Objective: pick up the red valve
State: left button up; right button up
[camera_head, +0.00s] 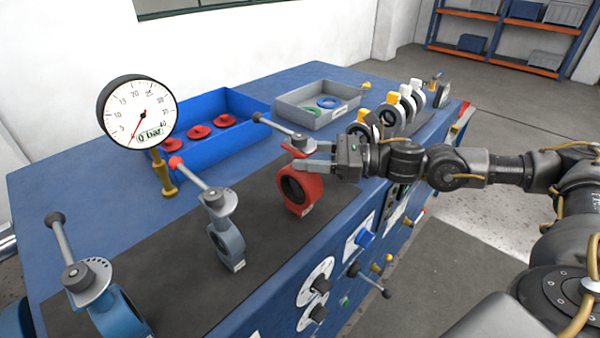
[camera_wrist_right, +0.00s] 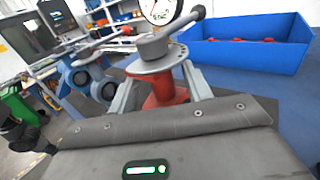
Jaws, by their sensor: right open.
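The red valve (camera_head: 304,198) stands upright on the dark mat of the blue bench in the head view, with its grey lever pointing to the back left. My right gripper (camera_head: 303,158) reaches in from the right at the valve's neck, just under the lever plate. In the right wrist view the red neck (camera_wrist_right: 166,92) shows between the two open fingers of my right gripper (camera_wrist_right: 163,84), below the grey lever head. Contact cannot be told. The lower ring is hidden there by the gripper body. My left gripper is not in view.
A grey valve (camera_head: 228,240) and a blue valve (camera_head: 118,312) stand to the left on the mat (camera_head: 160,255). A pressure gauge (camera_head: 138,106), a blue bin (camera_head: 243,105) with red parts and a grey tray (camera_head: 345,92) stand behind. Several black-and-white valves (camera_head: 408,100) stand at right.

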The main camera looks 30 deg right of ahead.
jog(key=shift+x, duration=1.05)
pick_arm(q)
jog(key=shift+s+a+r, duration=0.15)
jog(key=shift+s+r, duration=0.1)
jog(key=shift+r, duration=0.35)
pick_arm(e)
jog(key=shift+s, duration=0.1)
grip_shut()
jog(key=shift+r, duration=0.25)
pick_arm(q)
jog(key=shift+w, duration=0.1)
pick_arm(e)
jog(key=shift+d, duration=0.1)
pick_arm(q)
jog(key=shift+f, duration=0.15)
